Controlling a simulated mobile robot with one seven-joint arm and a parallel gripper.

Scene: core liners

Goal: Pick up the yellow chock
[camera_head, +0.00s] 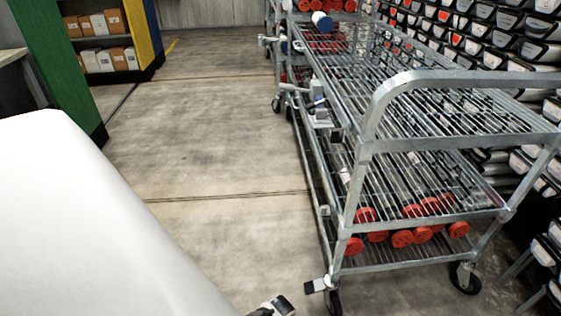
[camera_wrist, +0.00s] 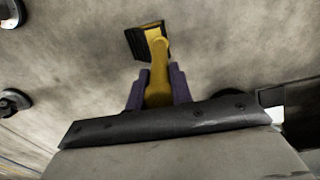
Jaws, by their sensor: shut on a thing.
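The yellow chock (camera_wrist: 158,68) shows in the wrist view, with a yellow shank and a black ribbed block at its far end. My gripper (camera_wrist: 157,82) has its two purple fingers on either side of the yellow shank and is shut on it. The near end of the shank is hidden by the dark edge of my gripper body. The concrete floor lies behind the chock; I cannot tell if the chock touches it. In the head view, only a small dark part of my arm's end shows at the bottom edge, and the chock is not visible.
A metal wire-shelf cart (camera_head: 350,200) on casters stands at the right, holding red-capped tubes (camera_head: 403,238). Racks of trays (camera_head: 510,50) stand behind it. A shelf with boxes (camera_head: 100,40) is at the upper left. The concrete floor (camera_head: 215,130) between is clear. Dark wheels (camera_wrist: 12,102) show at the wrist view's left.

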